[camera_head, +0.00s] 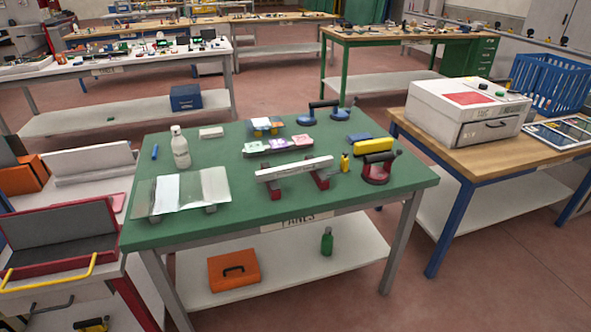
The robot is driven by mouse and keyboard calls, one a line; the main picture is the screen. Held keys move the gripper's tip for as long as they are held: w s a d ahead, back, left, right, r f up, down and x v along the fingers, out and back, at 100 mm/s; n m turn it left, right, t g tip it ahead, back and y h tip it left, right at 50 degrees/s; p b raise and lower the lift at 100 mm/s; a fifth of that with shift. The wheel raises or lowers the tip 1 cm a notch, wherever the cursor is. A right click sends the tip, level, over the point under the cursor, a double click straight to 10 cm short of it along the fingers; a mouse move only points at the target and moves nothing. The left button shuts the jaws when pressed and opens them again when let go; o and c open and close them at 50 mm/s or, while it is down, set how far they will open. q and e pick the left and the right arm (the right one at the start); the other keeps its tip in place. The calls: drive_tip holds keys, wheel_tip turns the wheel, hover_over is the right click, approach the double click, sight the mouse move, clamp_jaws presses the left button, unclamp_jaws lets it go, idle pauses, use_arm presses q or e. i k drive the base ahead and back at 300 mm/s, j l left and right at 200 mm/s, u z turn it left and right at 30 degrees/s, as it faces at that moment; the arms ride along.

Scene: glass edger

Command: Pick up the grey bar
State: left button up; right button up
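A long light grey bar (294,168) lies on the green table (235,225), near its front edge. It rests across two dark red supports (320,178), raised a little above the table top, and is slightly tilted in the picture. Its top and front side show, and nothing covers it. Neither of my grippers is in the head view.
Right of the bar are a small yellow bottle (345,162), a red suction lifter (377,170) and a yellow block (373,146). Coloured pads (278,145) lie behind it. Green table top is bare between glass and bar.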

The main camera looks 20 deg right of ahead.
sight(300, 167)
drive_tip(key=i+l, duration=0.15)
drive_tip(key=i, duration=0.3)
drive_tip(key=i+l, duration=0.2)
drive_tip(key=i, duration=0.2)
